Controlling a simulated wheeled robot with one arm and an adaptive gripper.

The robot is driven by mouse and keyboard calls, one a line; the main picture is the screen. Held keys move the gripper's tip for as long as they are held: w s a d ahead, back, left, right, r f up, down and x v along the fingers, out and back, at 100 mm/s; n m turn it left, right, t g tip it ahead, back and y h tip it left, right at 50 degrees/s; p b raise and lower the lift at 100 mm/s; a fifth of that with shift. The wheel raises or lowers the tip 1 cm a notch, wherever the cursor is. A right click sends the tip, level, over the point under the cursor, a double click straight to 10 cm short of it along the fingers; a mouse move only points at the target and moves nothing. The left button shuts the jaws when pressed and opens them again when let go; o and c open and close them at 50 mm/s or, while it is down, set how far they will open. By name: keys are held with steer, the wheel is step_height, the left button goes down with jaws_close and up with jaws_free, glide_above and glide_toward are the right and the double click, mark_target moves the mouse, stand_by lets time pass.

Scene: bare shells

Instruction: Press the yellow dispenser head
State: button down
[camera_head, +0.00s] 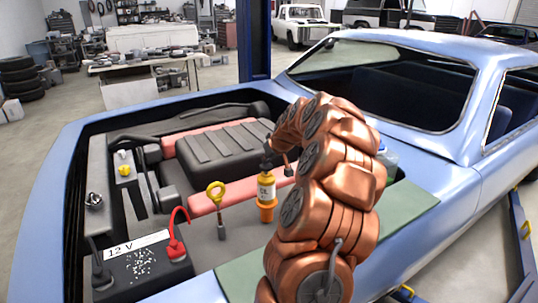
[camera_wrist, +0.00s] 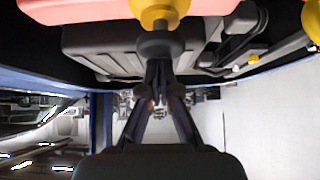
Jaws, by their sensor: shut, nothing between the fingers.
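A yellow-orange dispenser bottle (camera_head: 266,190) with a pale label stands upright in the engine bay of the blue car. My gripper (camera_head: 268,160) is directly above its top, pointing down, and hides most of the head in the head view. In the wrist view, my gripper (camera_wrist: 158,62) is shut and empty, its fingertips together. Just beyond the tips is a dark grey round head part (camera_wrist: 160,43), with the yellow bottle body (camera_wrist: 160,12) behind it. The tips look to be at or on this dark part; I cannot tell whether they press it.
A 12 V battery (camera_head: 140,270) with a red cable clamp sits at front left. A dark ribbed engine cover (camera_head: 222,150) with pink-red edges lies behind. A green mat (camera_head: 400,208) covers the near fender.

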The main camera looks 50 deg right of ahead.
step_height(320, 180, down, 2)
steer(key=b, duration=0.3)
steer(key=shift+f, duration=0.1)
steer(key=shift+a, duration=0.1)
stand_by(0.4)
step_height(320, 180, up, 4)
steer(key=shift+w+r+b, duration=0.15)
steer(key=shift+r+b, duration=0.05)
steer(key=shift+b, duration=0.2)
steer(key=b+v, duration=0.3)
steer(key=v, duration=0.7)
stand_by(0.9)
